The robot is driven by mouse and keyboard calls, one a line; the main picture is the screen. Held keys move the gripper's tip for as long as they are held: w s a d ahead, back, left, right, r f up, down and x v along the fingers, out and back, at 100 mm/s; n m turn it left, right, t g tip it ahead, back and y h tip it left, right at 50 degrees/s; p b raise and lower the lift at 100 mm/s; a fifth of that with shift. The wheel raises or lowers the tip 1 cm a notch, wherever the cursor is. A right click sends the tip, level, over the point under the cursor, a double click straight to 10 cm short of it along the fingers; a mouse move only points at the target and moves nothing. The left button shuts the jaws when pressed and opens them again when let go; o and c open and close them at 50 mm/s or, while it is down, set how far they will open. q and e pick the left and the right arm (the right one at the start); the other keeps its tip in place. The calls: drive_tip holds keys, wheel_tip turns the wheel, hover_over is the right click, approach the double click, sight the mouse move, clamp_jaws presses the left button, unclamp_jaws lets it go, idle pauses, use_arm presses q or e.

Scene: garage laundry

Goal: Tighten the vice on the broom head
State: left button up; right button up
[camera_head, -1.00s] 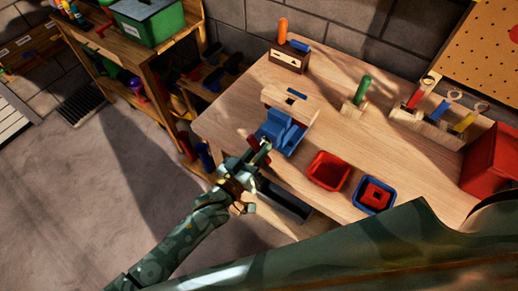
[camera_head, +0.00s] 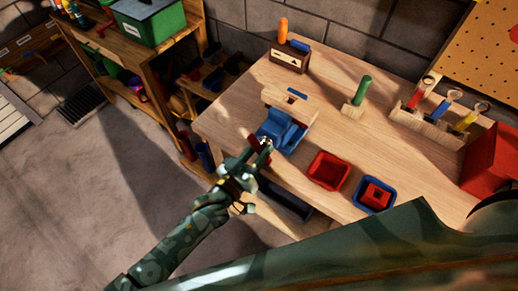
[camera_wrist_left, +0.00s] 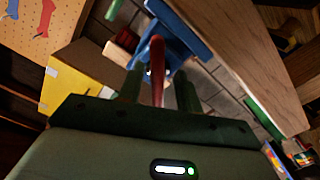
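The blue vice (camera_head: 279,131) is at the near left edge of the workbench. A pale wooden block (camera_head: 275,98), apparently the broom head, sits at its far side; the jaw contact is not clear. The vice's red handle (camera_head: 254,139) sticks out at the front. My left gripper (camera_head: 257,155) is at this handle. In the left wrist view the red handle (camera_wrist_left: 157,70) stands between my two green fingers (camera_wrist_left: 160,88), with a gap visible on each side, so the gripper looks open around it. The blue vice (camera_wrist_left: 172,38) is beyond. My right gripper is not in view.
On the workbench (camera_head: 235,120) are a red bin (camera_head: 328,170), a blue bin (camera_head: 360,198), a green-handled tool (camera_head: 361,90), a wooden rack (camera_head: 425,128) and a red box (camera_head: 490,160). A shelf (camera_head: 165,58) stands left. Floor left of my arm is clear.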

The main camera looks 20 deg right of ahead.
use_arm(q)
drive_tip(key=shift+r, duration=0.1)
idle(0.3)
drive_tip(key=shift+s+a, duration=0.2)
drive_tip(key=shift+a, duration=0.05)
drive_tip(key=p+v, duration=0.1)
drive_tip(key=v, duration=1.4)
drive_tip(key=shift+s+a+p, duration=0.25)
drive_tip(key=shift+a+p, duration=0.05)
drive_tip(key=shift+p, duration=0.05)
